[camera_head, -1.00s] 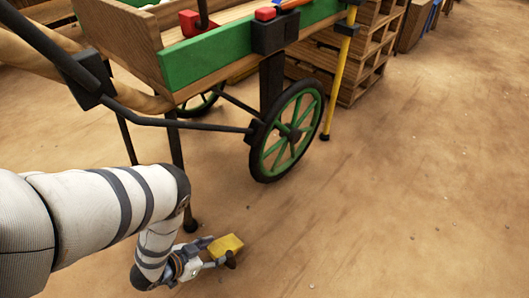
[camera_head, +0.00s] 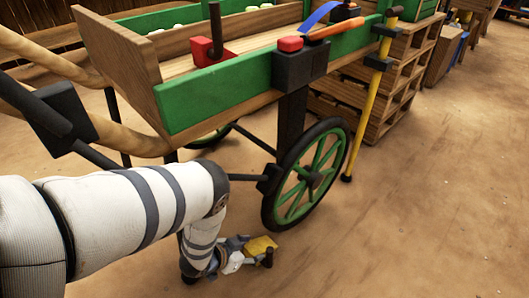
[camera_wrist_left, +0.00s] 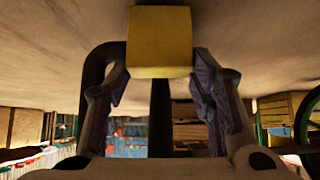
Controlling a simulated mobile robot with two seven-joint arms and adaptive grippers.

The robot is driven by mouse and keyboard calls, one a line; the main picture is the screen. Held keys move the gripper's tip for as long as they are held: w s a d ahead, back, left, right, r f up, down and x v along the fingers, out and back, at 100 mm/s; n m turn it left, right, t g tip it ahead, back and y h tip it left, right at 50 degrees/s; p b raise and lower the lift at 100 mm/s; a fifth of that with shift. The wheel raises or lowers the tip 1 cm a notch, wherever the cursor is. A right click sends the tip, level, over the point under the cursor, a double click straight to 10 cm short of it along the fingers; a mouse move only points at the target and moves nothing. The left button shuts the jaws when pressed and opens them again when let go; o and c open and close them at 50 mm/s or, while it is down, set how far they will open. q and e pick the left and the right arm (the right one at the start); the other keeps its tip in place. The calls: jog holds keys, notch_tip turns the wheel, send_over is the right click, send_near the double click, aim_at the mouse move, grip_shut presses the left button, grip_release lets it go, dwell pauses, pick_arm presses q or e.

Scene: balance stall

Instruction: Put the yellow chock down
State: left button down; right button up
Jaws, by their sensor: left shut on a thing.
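The yellow chock (camera_head: 261,244) is a small block low over the dirt floor, just left of and in front of the foot of the cart's green-spoked wheel (camera_head: 306,174). My left gripper (camera_head: 258,254) is shut on it. The left wrist view shows the chock (camera_wrist_left: 160,42) at the top middle, between the fingertips of my left gripper (camera_wrist_left: 160,75). I cannot tell whether the chock touches the floor or the wheel. My right gripper is not in view.
A yellow pole (camera_head: 364,118) stands right of the wheel, before stacked wooden pallets (camera_head: 400,85). The dirt floor (camera_head: 440,210) at the right is clear.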

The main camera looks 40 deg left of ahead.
aim_at(263, 243)
pick_arm(q)
jog(key=w+b, duration=0.1)
jog(key=w, duration=0.4)
jog(key=shift+w+d, duration=0.1)
jog(key=shift+d, duration=0.1)
jog(key=shift+w+f+b, duration=0.2)
jog(key=shift+f+b, duration=0.15)
jog(key=shift+b, duration=0.2)
jog(key=shift+f, duration=0.35)
jog(key=c, duration=0.7)
grip_release()
jog(key=shift+f+b, duration=0.15)
jog(key=shift+b, duration=0.15)
